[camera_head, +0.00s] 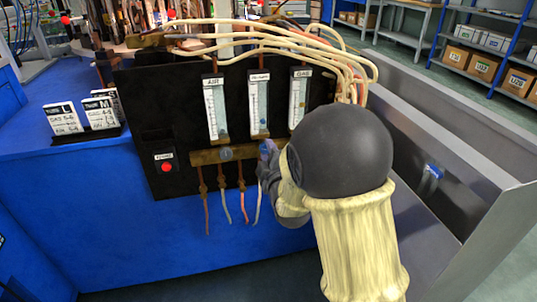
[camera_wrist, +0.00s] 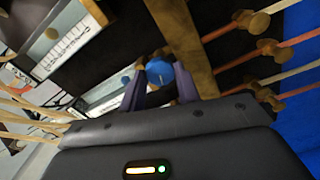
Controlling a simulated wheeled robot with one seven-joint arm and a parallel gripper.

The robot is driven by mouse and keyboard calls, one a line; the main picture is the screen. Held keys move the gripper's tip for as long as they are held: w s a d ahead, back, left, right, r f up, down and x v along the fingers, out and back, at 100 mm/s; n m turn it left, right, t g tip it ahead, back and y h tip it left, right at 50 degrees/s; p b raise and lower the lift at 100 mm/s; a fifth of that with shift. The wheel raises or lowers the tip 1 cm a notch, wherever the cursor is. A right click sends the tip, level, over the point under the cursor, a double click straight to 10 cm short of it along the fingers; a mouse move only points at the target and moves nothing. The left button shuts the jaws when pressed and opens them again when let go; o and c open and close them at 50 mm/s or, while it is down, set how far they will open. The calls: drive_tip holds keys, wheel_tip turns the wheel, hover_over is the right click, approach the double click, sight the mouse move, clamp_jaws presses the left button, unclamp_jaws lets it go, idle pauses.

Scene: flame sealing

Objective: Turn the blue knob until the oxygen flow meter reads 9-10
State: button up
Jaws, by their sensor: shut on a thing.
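The blue knob (camera_wrist: 160,73) sits between my gripper's two purple fingers (camera_wrist: 160,85) in the wrist view, and the fingers are shut on it. In the head view my gripper (camera_head: 267,152) is at the brass bar (camera_head: 240,153), below the middle flow meter (camera_head: 258,107). My arm hides much of that end of the bar. The middle meter's label is too blurred to read clearly. It stands between the meters marked AIR (camera_head: 215,107) and GAS (camera_head: 299,98). Its scale shows, but the reading is too small to tell.
Another round bluish knob (camera_head: 225,153) is on the bar to the left. A red button (camera_head: 167,166) is on the black panel (camera_head: 150,110). Thin hoses (camera_head: 243,205) hang below the bar, and pale tubes (camera_head: 290,42) arch above. Two small signs (camera_head: 100,112) stand at left.

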drive_tip(key=n, duration=0.5)
drive_tip(key=shift+n, duration=0.3)
idle(0.4)
drive_tip(key=o, duration=0.9)
drive_tip(key=shift+c, duration=0.2)
drive_tip(key=shift+o, duration=0.6)
drive_tip(key=shift+w+a, duration=0.1)
drive_tip(key=shift+w, duration=0.05)
